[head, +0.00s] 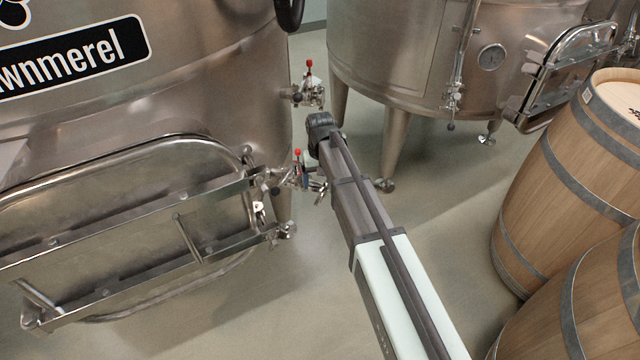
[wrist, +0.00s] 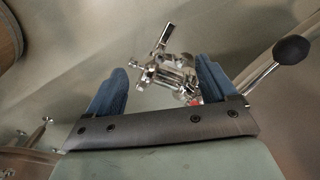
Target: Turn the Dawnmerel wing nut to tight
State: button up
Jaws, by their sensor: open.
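The Dawnmerel vat (head: 200,95) fills the left of the head view, with its name plate (head: 75,58) partly cut off. A steel fitting with a red tip (head: 298,168) sits at its right side, beside the hatch. A second red-tipped fitting (head: 310,90) is higher up. In the wrist view, my gripper (wrist: 162,66) is open, with its blue fingers apart. A steel clamp fitting (wrist: 172,72) shows between and beyond the fingers. I cannot tell which of its small parts is the wing nut, or whether a finger touches it.
A barred hatch (head: 130,225) stands out low on the vat. In the wrist view, a lever with a black ball (wrist: 291,49) lies right of the right finger. Another vat (head: 400,60) stands behind, and wooden barrels (head: 570,160) stand at right. The floor between is clear.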

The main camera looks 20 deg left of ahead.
jog(key=shift+f, duration=1.15)
jog(key=c, duration=1.1)
jog(key=shift+o, duration=0.2)
jog(key=shift+m, duration=2.1)
jog(key=o, duration=1.1)
jog(key=shift+c, duration=0.2)
jog(key=shift+r, duration=0.15)
notch_tip(320, 180, up, 14)
jog(key=shift+f, duration=0.2)
